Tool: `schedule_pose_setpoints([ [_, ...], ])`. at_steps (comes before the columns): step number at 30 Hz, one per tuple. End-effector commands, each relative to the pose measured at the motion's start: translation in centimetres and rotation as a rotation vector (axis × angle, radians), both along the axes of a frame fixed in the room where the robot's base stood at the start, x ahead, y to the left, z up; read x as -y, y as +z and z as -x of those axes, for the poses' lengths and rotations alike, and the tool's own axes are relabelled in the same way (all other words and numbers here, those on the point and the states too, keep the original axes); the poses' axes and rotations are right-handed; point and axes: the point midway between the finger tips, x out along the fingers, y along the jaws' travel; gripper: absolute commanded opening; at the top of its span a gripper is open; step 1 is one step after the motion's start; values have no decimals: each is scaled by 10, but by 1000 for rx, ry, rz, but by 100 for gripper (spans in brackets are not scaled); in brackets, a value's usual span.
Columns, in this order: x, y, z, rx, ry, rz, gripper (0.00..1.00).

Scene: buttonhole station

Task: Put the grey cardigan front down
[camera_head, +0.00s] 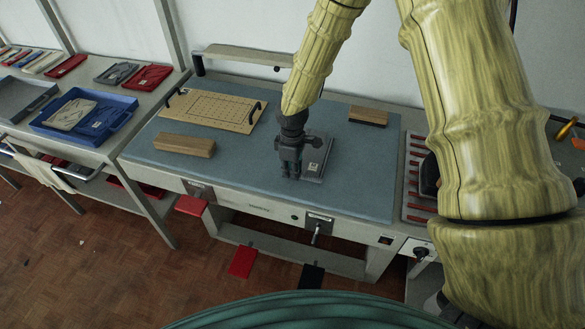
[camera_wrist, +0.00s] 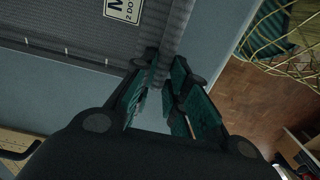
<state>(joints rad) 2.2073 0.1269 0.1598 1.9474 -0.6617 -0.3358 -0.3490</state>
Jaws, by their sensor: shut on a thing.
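The grey cardigan front (camera_head: 318,158) is a flat grey panel with a small white label, on or just above the blue-grey mat of the bench. In the wrist view the ribbed grey cardigan front (camera_wrist: 60,35) fills the upper left, with its label near the top. My gripper (camera_head: 290,174) points down at the panel's left edge and is shut on that edge. In the wrist view the dark green fingers (camera_wrist: 165,92) close around the panel's edge. I cannot tell whether the panel touches the mat all along its underside.
The mat (camera_head: 240,178) is clear around the panel. A wooden block (camera_head: 184,145), a tan board with a grid (camera_head: 213,110) and a brush-like block (camera_head: 368,116) lie on it. A blue tray (camera_head: 110,128) with folded pieces stands on the left table. A red-slatted rack (camera_head: 414,180) is at right.

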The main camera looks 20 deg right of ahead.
Motion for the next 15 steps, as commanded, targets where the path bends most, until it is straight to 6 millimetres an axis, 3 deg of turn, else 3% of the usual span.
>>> schedule_pose_setpoints([
  [13,-1,-10,1,0,0,0,0],
  [14,-1,-10,1,0,0,0,17],
  [15,-1,-9,1,0,0,0,25],
])
